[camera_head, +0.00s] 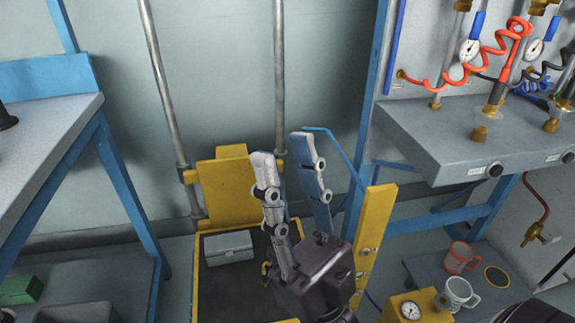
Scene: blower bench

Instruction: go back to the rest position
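My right gripper (283,158) is near the middle of the head view, with its dark body at the bottom and two grey jointed fingers pointing up. The fingers are apart with nothing between them, so it is open and empty. It shows in front of the yellow platform frame (225,190); I cannot tell how far apart they are. My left gripper is not in view.
A grey box (228,248) lies on the dark platform. A blue-framed bench (45,125) stands at left. At right a grey bench (505,130) bears gas fittings and red coiled hoses. Below are an orange mug (459,258), a white mug (460,293) and a yellow gauge box (412,310).

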